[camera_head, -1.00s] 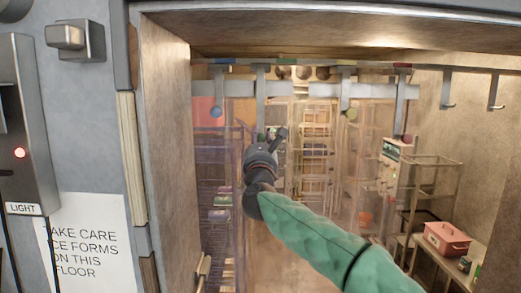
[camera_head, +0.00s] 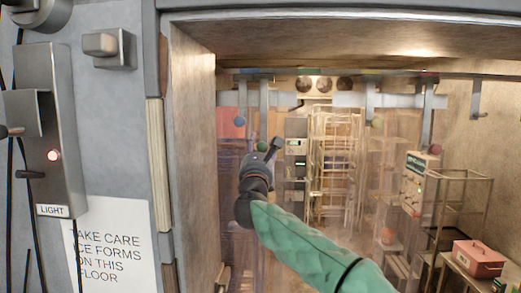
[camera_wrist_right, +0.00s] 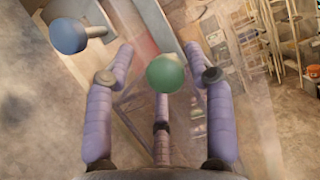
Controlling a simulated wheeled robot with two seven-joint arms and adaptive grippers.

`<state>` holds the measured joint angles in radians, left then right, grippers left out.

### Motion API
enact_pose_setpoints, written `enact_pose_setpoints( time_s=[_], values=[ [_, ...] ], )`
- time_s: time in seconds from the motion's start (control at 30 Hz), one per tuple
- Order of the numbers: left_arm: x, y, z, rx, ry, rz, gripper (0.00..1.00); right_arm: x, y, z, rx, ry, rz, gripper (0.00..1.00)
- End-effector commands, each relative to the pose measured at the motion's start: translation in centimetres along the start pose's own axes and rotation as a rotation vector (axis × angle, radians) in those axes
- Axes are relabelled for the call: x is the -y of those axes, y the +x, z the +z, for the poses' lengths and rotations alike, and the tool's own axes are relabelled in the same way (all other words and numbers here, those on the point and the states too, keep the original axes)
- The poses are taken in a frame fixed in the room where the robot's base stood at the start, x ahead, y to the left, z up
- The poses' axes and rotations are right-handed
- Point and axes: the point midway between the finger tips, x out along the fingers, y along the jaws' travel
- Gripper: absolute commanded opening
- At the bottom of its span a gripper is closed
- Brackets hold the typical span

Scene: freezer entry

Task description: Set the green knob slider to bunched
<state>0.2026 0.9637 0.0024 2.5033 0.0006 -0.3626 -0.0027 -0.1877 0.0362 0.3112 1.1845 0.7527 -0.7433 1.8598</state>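The green knob (camera_head: 262,146) hangs at the foot of a flat metal hanger (camera_head: 264,104) on the overhead rail. My right gripper (camera_head: 264,150) is around it, with fingers apart. In the right wrist view, the green knob (camera_wrist_right: 166,73) sits between the two spread side fingers, with visible gaps to both; the third finger runs behind it. Whether that finger touches it is hidden. The blue knob (camera_head: 239,121) is close by on the left and also shows in the wrist view (camera_wrist_right: 68,35). Hazy curtain sheeting hangs below these two hangers. My left gripper is out of view.
An olive knob (camera_head: 377,122) and a maroon knob (camera_head: 437,149) hang farther right. The door frame (camera_head: 193,160) and light switch box (camera_head: 50,130) stand left. A wire rack (camera_head: 465,200) and red box (camera_head: 480,258) are lower right. Space opens right of the green knob.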

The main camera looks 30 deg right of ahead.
Motion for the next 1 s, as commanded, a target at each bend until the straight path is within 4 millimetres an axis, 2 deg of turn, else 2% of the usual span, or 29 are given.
enact_pose_setpoints(
  time_s=[0.27,0.8,1.0],
  values=[
    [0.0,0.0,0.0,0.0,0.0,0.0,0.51,0.1,-0.9,0.3,0.003,0.002,-0.002,0.54],
    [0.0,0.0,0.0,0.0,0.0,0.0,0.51,-0.2,-9.7,0.0,0.001,0.001,0.003,0.54],
    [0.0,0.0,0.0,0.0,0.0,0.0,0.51,-0.2,-11.6,0.0,0.001,0.001,0.001,0.54]
  ],
)
